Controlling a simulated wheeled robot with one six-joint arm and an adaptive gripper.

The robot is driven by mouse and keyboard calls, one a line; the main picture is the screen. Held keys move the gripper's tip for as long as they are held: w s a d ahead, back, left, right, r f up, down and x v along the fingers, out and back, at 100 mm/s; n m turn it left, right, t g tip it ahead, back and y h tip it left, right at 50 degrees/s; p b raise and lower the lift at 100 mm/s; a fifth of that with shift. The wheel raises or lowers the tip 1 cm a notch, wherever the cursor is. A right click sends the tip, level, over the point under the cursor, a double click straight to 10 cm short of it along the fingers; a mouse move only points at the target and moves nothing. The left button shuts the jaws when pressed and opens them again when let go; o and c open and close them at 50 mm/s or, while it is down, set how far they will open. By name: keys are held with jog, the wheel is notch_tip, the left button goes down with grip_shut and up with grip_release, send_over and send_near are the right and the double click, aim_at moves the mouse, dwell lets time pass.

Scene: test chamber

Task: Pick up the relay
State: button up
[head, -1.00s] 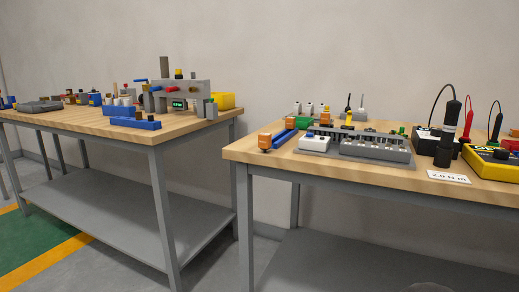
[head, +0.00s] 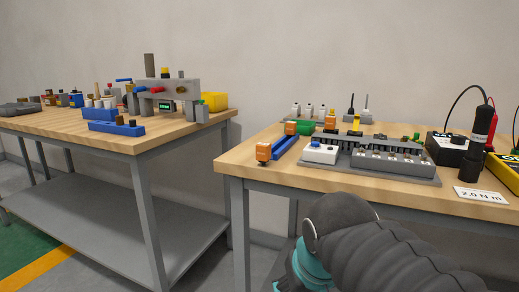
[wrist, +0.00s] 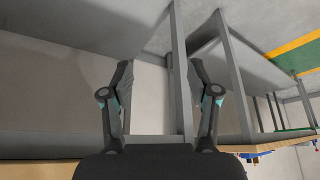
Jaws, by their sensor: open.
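I cannot tell for certain which part is the relay. On the right bench (head: 235,161), a small orange block (head: 263,151) stands at the near end of a blue rail (head: 287,148), and a second orange block (head: 290,128) is behind it. A white box with a blue knob (head: 320,153) and a grey terminal block (head: 393,165) sit to their right. My gripper (wrist: 160,80) is open and empty in the wrist view. It faces bench legs and the wall, apart from the parts. The head view shows my arm, but not the fingers.
A left bench (head: 130,143) carries a grey fixture (head: 180,92), blue blocks (head: 116,128) and a yellow bin (head: 217,101). A gap separates the benches. A dark cylinder (head: 472,162) and a "2.0 N m" card (head: 480,194) stand at the right.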

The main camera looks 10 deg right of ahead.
jog(key=w+r+m+h, duration=0.1)
jog(key=w+r, duration=0.6)
jog(key=r, duration=0.3)
jog(key=w+r+m, duration=0.2)
jog(key=w+r, duration=0.5)
jog(key=r, duration=0.2)
jog(key=m+g+h, duration=0.1)
jog(key=m+g, duration=0.1)
jog(key=m, duration=0.2)
send_near(263, 144)
jog(key=shift+x, duration=6.3)
grip_shut()
